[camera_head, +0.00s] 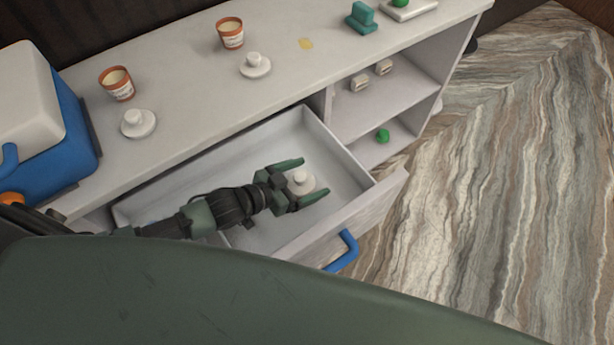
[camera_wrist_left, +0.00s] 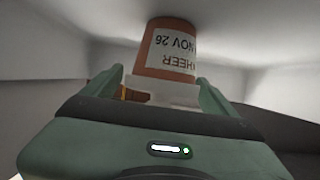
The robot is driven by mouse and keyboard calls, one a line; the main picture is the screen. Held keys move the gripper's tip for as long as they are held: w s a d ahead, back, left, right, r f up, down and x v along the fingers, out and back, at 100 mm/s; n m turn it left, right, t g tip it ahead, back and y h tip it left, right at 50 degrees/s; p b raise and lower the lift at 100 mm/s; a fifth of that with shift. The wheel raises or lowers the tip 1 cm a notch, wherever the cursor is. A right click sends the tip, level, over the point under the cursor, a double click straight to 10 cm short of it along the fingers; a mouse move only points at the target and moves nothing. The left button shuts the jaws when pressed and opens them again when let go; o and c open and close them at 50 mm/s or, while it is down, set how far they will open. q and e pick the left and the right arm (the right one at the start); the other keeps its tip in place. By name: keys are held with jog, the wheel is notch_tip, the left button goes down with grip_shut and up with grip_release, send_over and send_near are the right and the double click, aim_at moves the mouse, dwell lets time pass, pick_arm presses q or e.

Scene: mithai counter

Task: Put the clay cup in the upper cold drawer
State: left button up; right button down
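A lidded clay cup sits in the open drawer (camera_head: 334,152). In the head view only its white knobbed lid (camera_head: 301,183) shows. In the left wrist view the orange clay cup (camera_wrist_left: 160,62) appears upside down, with a "KHEER NOV 26" label and the pale lid nearest the camera. My left gripper (camera_head: 307,180) is in the drawer space with its fingers apart on either side of the lid; firm contact is not visible. The drawer has a blue handle (camera_head: 343,251). My right gripper is not in view.
Two open clay cups (camera_head: 117,83) (camera_head: 230,33) stand on the counter (camera_head: 190,92), with loose white lids (camera_head: 138,123) (camera_head: 255,65) nearby. A blue cooler (camera_head: 82,135) stands at left. Open shelves (camera_head: 390,100) adjoin the drawer at right.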

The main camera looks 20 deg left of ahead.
pick_arm(q)
jog(key=shift+r, duration=0.2)
jog(key=p+v, duration=0.1)
jog(key=v, duration=1.1)
